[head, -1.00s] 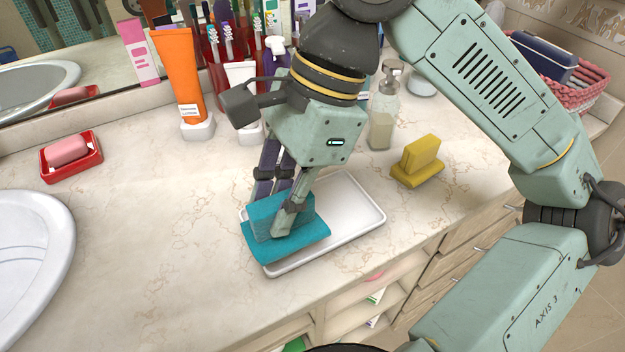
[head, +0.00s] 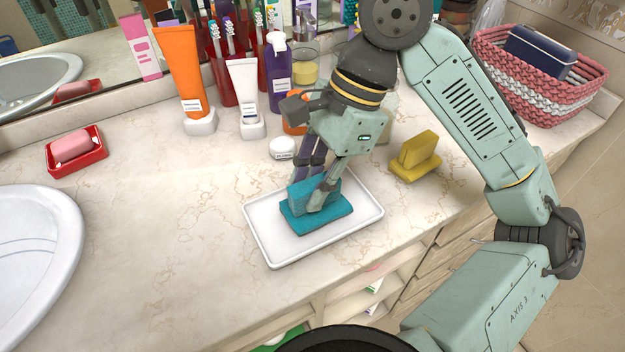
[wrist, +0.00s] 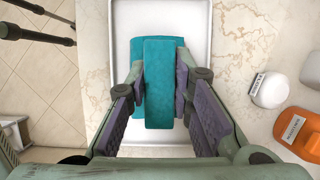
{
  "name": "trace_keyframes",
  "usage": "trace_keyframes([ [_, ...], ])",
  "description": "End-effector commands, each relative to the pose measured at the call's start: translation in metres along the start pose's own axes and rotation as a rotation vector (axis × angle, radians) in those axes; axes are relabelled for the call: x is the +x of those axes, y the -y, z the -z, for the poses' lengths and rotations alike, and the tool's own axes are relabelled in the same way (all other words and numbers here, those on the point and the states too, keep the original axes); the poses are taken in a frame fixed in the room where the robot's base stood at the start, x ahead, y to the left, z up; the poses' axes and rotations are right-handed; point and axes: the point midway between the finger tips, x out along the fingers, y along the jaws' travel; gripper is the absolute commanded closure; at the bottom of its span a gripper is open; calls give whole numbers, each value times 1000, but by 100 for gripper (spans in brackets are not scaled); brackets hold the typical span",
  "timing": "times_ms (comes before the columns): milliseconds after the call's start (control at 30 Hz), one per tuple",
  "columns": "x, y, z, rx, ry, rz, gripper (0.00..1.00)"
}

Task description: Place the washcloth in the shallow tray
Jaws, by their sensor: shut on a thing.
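The teal folded washcloth (head: 316,209) has a flat base and an upright fold. It sits within the outline of the white shallow tray (head: 273,253), near its middle, and looks low, at or just above the tray floor. My gripper (head: 313,200) points down with its fingers on either side of the upright fold, shut on it. In the wrist view the washcloth (wrist: 159,80) is between the purple finger pads, with the white tray (wrist: 185,15) below. The underside of the washcloth is hidden, so contact with the tray cannot be told for certain.
A yellow folded cloth or sponge (head: 415,156) stands right of the tray. A small white jar (head: 282,148), a white tube (head: 246,95) and an orange tube (head: 181,75) stand behind. A red soap dish (head: 92,158) and sink (head: 35,250) are left. The counter left of the tray is clear.

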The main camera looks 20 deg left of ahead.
Motion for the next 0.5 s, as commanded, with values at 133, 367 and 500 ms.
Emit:
trace_keyframes([
  [133,3,0,1,0,1,0,78],
  [367,2,0,1,0,0,0,63],
  [500,2,0,1,0,0,0,59],
])
